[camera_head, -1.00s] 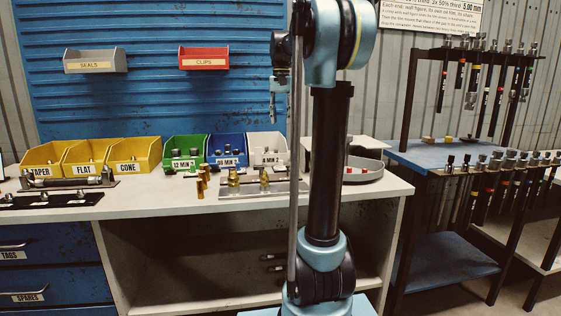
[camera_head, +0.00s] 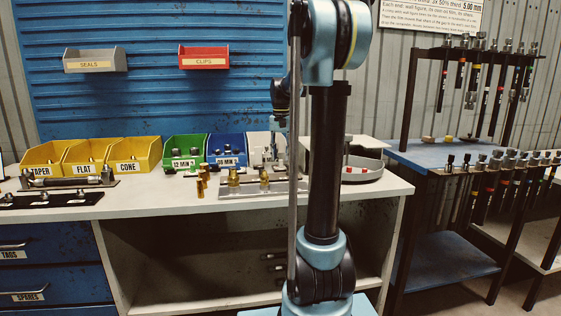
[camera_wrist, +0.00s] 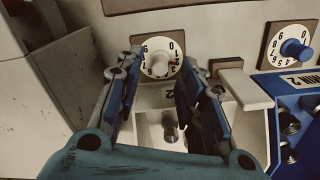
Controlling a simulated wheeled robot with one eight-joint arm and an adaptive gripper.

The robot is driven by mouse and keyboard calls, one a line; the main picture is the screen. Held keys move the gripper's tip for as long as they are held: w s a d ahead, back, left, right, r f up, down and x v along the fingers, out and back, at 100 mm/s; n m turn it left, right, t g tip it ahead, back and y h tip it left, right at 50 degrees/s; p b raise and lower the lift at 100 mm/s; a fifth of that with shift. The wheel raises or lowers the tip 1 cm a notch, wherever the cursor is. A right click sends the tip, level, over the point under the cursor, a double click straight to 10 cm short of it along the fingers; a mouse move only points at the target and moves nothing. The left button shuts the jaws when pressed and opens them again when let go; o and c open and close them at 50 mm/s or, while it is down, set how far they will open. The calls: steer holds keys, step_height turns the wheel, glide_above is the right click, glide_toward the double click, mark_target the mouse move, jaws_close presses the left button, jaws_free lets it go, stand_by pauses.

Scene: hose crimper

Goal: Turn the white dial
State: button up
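The white dial (camera_wrist: 159,61) sits in the middle of a numbered square plate on a pale panel in the wrist view. My gripper (camera_wrist: 161,68) is open, with one blue-padded finger at the left and one at the right of the dial in the picture. The dial shows between the fingertips; I cannot tell whether the fingers reach around it or stop short of it. In the head view my gripper (camera_head: 272,138) is low over the bench by the white bin (camera_head: 262,153), which it partly hides. The dial cannot be made out there.
A blue dial (camera_wrist: 292,50) on a similar plate is at the right, above the blue bin (camera_wrist: 285,88). A pale block (camera_wrist: 240,85) juts out between. Green bin (camera_head: 186,150), brass fittings (camera_head: 234,177) and a grey round tray (camera_head: 364,168) stand on the bench.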

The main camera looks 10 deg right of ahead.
mark_target(281, 163)
steer(key=shift+f, duration=1.2)
steer(key=shift+c, duration=0.3)
jaws_close()
steer(key=shift+n, duration=0.5)
steer(key=shift+o, duration=0.3)
jaws_free()
